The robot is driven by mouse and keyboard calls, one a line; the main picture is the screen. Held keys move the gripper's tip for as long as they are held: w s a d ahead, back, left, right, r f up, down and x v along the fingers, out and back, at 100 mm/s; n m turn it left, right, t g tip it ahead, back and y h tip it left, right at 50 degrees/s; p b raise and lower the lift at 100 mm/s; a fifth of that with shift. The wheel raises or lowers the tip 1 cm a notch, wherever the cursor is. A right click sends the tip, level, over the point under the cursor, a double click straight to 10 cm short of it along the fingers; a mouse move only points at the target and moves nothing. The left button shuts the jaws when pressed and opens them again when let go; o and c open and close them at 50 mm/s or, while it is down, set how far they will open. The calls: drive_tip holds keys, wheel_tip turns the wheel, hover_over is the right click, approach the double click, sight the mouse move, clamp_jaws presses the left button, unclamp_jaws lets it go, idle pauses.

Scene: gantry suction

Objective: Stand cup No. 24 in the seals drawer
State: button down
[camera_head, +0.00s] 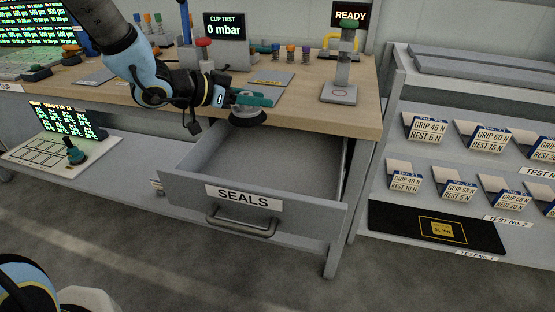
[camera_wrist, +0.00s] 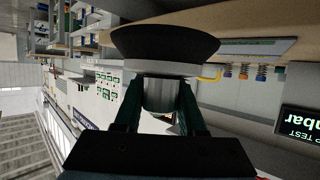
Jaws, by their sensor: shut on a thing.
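The seals drawer (camera_head: 312,214) is pulled open below the workbench, with its SEALS label and handle on the front. Its visible floor is bare; the rear is hidden under the bench top. My gripper (camera_head: 258,98) is shut on a dark suction cup (camera_head: 247,116) and holds it near the bench's front edge, above the left rear of the drawer. In the wrist view my gripper (camera_wrist: 160,100) has its green fingers around the metal neck of the cup (camera_wrist: 165,40), whose wide black lip points away from the palm. No number is readable on the cup.
The wooden bench top (camera_head: 345,115) carries a test stand (camera_head: 342,80), a CUP TEST screen (camera_head: 226,28) and several small coloured cups at the back. A shelf unit (camera_head: 393,105) with labelled cards and a black mat (camera_head: 405,222) stands to the right. Above the drawer front is free.

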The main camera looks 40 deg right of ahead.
drive_tip(key=shift+s+d+g, duration=0.2)
drive_tip(key=shift+s+g, duration=0.1)
drive_tip(key=shift+s, duration=0.25)
drive_tip(key=shift+s+f+m, duration=0.2)
drive_tip(key=shift+f+m, duration=0.05)
drive_tip(key=shift+m, duration=0.05)
approach(290, 165)
drive_tip(key=r, duration=0.2)
drive_tip(key=d+r+b, duration=0.1)
drive_tip(key=r, duration=0.1)
drive_tip(key=shift+d+r, duration=0.15)
drive_tip(key=shift+r, duration=0.05)
drive_tip(key=d, duration=0.2)
drive_tip(key=shift+s+d+r+p, duration=0.25)
drive_tip(key=shift+s+d+p, duration=0.1)
drive_tip(key=shift+s+d, duration=0.15)
drive_tip(key=shift+d, duration=0.7)
drive_tip(key=d, duration=0.2)
drive_tip(key=s+d+p, duration=0.1)
drive_tip(key=shift+d, duration=0.35)
drive_tip(key=shift+w+a+f, duration=0.15)
drive_tip(key=shift+f, duration=0.4)
drive_tip(key=shift+f, duration=0.1)
